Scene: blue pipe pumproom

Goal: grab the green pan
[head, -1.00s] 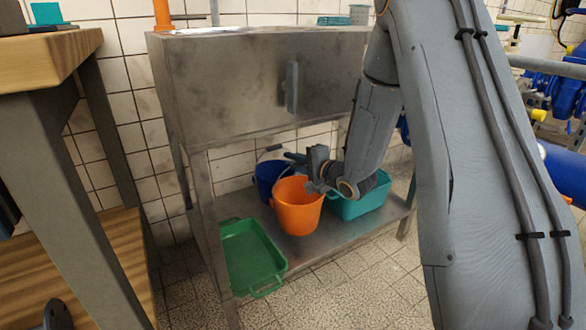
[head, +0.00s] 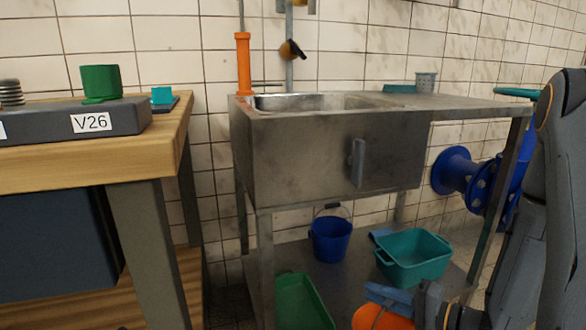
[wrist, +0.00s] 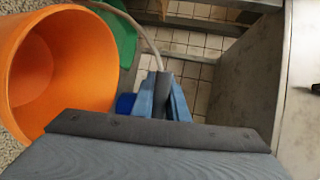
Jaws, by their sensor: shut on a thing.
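The green pan (head: 302,302) is a shallow tray at the left of the lower shelf under the sink, cut off by the bottom edge of the head view. Part of a green thing, likely the same pan, shows at the top of the wrist view (wrist: 121,38). My gripper (head: 388,296) is at the bottom of the head view, to the right of the pan and apart from it. Its blue fingers (wrist: 162,92) are shut on the pale handle of an orange bucket (head: 382,319). The bucket hangs at the left in the wrist view (wrist: 62,62).
A blue bucket (head: 331,240) and a teal basin (head: 415,262) stand on the metal shelf. The steel sink (head: 320,160) is above. A wooden workbench (head: 90,170) stands at the left. A blue pipe flange (head: 455,171) is at the right.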

